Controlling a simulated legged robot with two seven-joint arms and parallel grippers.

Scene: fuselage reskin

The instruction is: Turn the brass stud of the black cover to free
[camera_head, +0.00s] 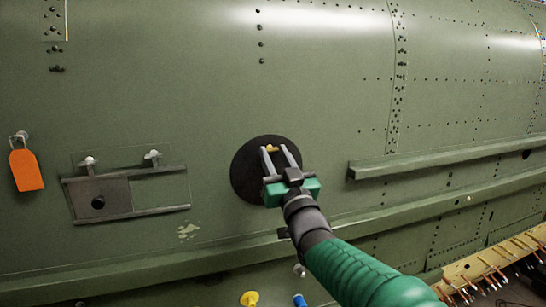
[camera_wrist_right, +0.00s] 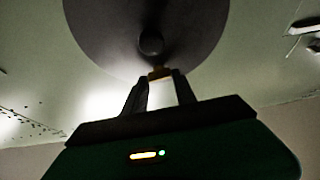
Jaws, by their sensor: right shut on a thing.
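The black cover (camera_head: 246,183) is a round dark disc on the green fuselage skin, at the middle of the head view. It also fills the upper middle of the right wrist view (camera_wrist_right: 98,25). The brass stud (camera_head: 271,147) shows as a small yellow piece near the top of the cover. In the right wrist view the brass stud (camera_wrist_right: 160,72) sits between my fingertips. My right gripper (camera_head: 278,150) is shut on the stud, with its green body below it. A dark round knob (camera_wrist_right: 151,43) stands just beyond the stud. My left gripper is not in view.
An orange tag (camera_head: 26,169) hangs at the left. A sliding panel (camera_head: 103,197) with rails lies left of the cover. A ledge (camera_head: 440,160) juts out at the right. A wooden rack with several tools (camera_head: 490,270) stands at lower right. A yellow knob (camera_head: 249,298) shows at the bottom.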

